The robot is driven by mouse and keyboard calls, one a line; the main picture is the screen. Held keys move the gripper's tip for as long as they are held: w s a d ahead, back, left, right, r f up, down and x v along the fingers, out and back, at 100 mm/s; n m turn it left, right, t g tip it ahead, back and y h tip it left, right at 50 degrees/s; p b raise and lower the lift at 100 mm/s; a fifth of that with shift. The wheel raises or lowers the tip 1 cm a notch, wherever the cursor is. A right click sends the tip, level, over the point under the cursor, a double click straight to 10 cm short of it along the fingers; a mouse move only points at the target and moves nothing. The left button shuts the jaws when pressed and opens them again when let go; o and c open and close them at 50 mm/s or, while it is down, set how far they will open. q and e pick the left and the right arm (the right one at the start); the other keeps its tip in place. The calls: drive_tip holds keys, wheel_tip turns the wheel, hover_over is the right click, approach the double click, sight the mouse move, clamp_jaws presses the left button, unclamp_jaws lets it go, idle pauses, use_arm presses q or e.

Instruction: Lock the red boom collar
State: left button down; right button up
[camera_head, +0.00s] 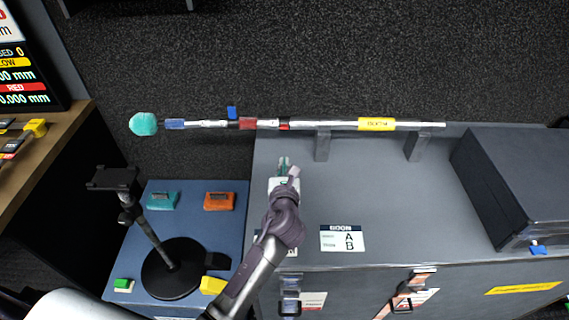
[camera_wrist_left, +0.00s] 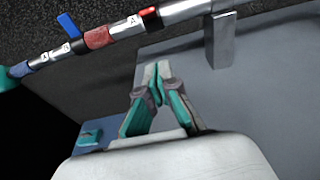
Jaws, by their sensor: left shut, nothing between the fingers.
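The boom pole (camera_head: 335,125) lies level along the back of the grey cabinet top, held on two posts. Its red collar (camera_head: 247,124) sits near the left end, just past the cabinet's left edge; it also shows in the left wrist view (camera_wrist_left: 98,37). A small bright red piece (camera_head: 284,125) is on the pole right of the collar, also visible in the left wrist view (camera_wrist_left: 148,11). My left gripper (camera_head: 283,163) is shut and empty, below the pole and apart from it, to the right of the red collar. My right gripper is not in view.
A support post (camera_head: 322,147) stands right of my gripper. A dark case (camera_head: 515,185) is at right. A black stand (camera_head: 172,268) rises at lower left.

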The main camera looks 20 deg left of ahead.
sight(284, 127)
use_arm(q)
drive_tip(key=w+a+r+p, duration=0.1)
drive_tip(key=w+a+r, duration=0.1)
drive_tip(key=w, duration=0.6)
drive_tip(key=shift+a+r, duration=0.15)
